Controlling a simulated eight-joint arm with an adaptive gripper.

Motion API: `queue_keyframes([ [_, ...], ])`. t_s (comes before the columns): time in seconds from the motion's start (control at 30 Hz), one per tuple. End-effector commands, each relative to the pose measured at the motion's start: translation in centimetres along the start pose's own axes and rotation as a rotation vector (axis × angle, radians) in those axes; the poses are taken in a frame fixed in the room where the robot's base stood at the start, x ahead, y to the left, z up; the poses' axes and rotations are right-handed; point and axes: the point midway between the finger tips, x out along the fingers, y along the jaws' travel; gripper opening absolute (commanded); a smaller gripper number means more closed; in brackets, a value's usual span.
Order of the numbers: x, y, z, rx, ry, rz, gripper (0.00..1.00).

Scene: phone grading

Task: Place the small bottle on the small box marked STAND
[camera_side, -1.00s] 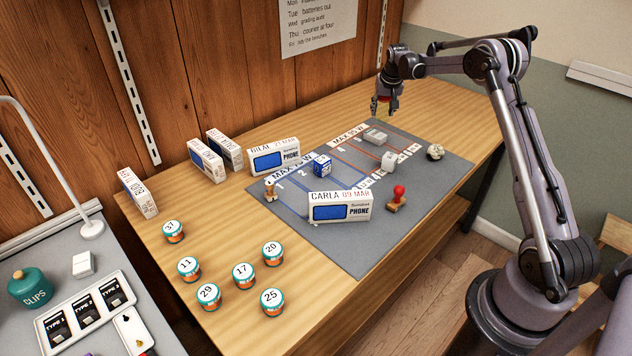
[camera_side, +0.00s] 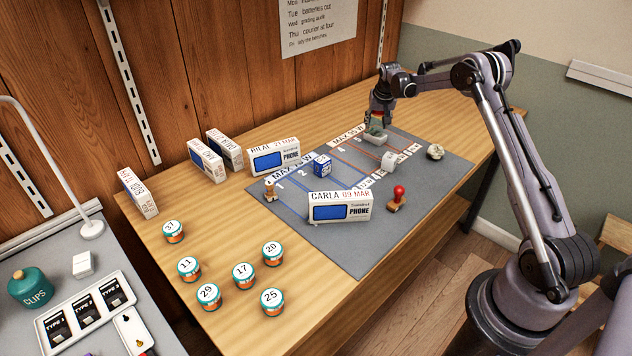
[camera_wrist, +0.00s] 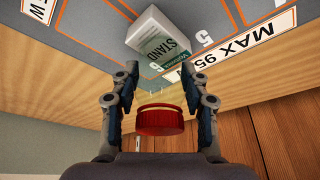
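The small bottle (camera_wrist: 160,121) shows its red cap between my fingers in the wrist view; its body is clear and hard to make out. My gripper (camera_side: 377,128) is around the bottle, fingers close on both sides, pointing down over the small box. The small box marked STAND (camera_wrist: 165,42) is pale grey and lies just beyond my fingertips in the wrist view. In the side view the box (camera_side: 374,138) sits on the grey mat, partly hidden by my gripper. I cannot tell whether the bottle touches it.
The grey mat (camera_side: 350,262) carries a white cube (camera_side: 389,161), a blue cube (camera_side: 322,166), a red-handled stamp (camera_side: 398,197) and a crumpled ball (camera_side: 436,152). Phone boxes (camera_side: 340,206) stand on and behind it. Numbered jars (camera_side: 243,275) stand at the left front.

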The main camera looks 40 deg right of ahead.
Motion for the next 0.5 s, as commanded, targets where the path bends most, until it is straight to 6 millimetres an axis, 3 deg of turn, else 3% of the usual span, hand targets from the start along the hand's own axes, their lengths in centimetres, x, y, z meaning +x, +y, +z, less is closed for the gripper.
queue_keyframes([
  [0.37,-0.12,0.0,-0.04,0.0,0.0,0.0,0.66],
  [0.5,-1.0,-0.01,-0.14,0.0,0.0,0.0,0.66],
])
